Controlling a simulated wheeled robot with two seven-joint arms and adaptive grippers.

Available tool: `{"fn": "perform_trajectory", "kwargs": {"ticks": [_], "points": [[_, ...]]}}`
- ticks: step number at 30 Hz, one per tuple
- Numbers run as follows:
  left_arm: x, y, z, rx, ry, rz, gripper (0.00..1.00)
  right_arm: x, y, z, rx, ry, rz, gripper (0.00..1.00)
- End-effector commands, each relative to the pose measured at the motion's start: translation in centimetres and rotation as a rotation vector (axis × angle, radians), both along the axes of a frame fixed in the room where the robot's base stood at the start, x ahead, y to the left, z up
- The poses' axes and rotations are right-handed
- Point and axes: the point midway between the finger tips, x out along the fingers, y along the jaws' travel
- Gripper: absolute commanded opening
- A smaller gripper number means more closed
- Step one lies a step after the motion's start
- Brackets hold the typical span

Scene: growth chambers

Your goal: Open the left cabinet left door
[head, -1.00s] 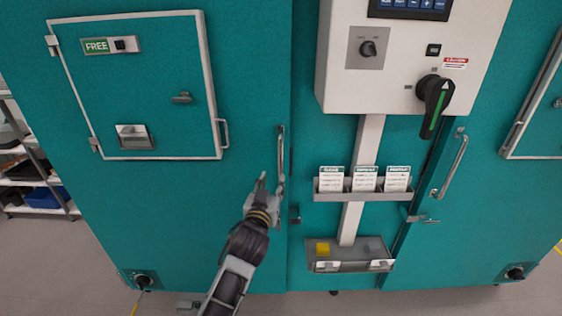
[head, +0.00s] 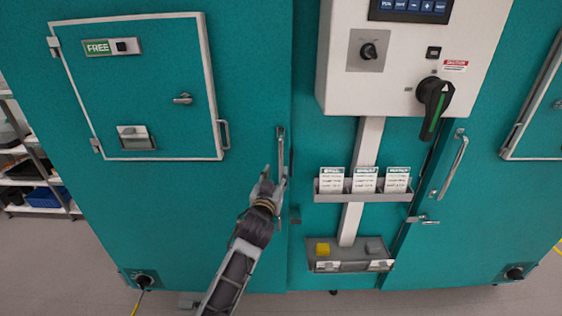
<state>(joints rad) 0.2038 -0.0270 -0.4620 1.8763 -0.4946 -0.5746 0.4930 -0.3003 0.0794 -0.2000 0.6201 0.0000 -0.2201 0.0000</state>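The left cabinet is teal, and its left door (head: 200,220) stands closed, flush with the front. A slim vertical metal handle (head: 281,148) sits near the door's right edge. My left gripper (head: 274,175) is at the lower part of this handle, with its fingers pointing up and toward the door. The fingers look apart, one left of the handle and one near its lower end. I cannot tell whether they touch it. My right gripper is not in view.
A framed hatch (head: 150,90) with a FREE sign is on the door's upper part. To the right are a white control box (head: 400,60), a card holder (head: 330,197) and a small tray (head: 340,268). Shelves (head: 35,170) stand at the far left.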

Motion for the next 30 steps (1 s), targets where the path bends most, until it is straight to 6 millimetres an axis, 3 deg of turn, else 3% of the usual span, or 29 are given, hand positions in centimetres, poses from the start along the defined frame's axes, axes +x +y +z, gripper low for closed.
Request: {"fn": "perform_trajectory", "kwargs": {"ticks": [30], "points": [[8.2, -1.6, 0.1, 0.000, 0.000, 0.000, 0.39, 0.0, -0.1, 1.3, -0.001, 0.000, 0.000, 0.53]]}}
